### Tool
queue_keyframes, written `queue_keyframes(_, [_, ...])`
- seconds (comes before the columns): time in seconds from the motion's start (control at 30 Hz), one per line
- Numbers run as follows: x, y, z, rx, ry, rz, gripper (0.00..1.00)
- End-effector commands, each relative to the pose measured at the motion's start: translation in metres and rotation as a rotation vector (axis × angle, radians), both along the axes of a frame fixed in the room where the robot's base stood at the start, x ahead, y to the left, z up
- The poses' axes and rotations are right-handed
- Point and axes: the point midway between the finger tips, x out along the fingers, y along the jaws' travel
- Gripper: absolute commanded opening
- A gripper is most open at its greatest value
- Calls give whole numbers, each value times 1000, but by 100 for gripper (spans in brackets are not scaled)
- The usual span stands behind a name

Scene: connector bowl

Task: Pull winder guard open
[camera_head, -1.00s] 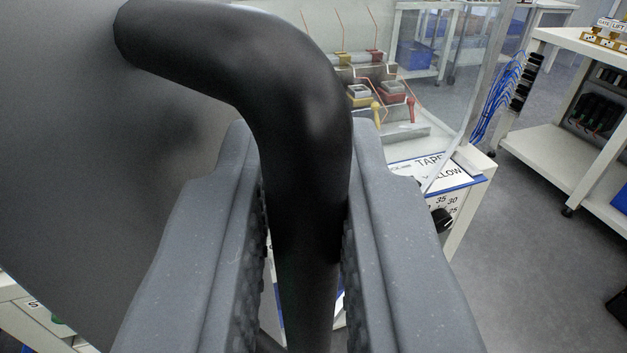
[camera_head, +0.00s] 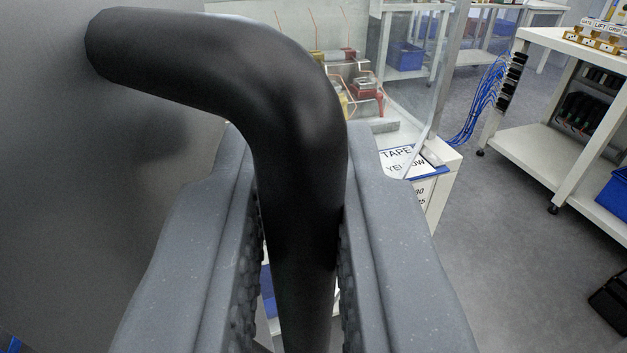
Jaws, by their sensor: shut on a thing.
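A thick black bent handle (camera_head: 296,110) fills the middle of the view. Its upper end meets a large grey panel (camera_head: 60,200) at the left, which looks like the winder guard. My gripper (camera_head: 300,240) is shut on the handle's upright part, with one ribbed grey finger on each side. The handle's lower end is hidden between the fingers and below the picture. Behind the handle stands a winder bench (camera_head: 405,125) with red and yellow parts and a card reading TAPE YELLOW (camera_head: 410,165).
A white shelf unit (camera_head: 545,130) stands at the right, with blue cables (camera_head: 480,100) at its left end. A black object (camera_head: 608,300) lies on the floor. Open grey floor (camera_head: 510,260) lies between the bench and that side.

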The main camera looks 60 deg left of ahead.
Motion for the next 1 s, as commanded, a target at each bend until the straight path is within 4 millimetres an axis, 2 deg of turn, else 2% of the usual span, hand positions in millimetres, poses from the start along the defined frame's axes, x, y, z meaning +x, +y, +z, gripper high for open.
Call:
queue_keyframes(0.37, [1,1,4,0,-6,1,0])
queue_keyframes(0.4, [1,0,4,0,-6,1,20])
queue_keyframes(0.43, [1,0,4,0,-6,1,28])
queue_keyframes(0.47, [1,0,3,0,-5,0,32])
queue_keyframes(1.0, [-3,-7,1,-1,-1,-9,32])
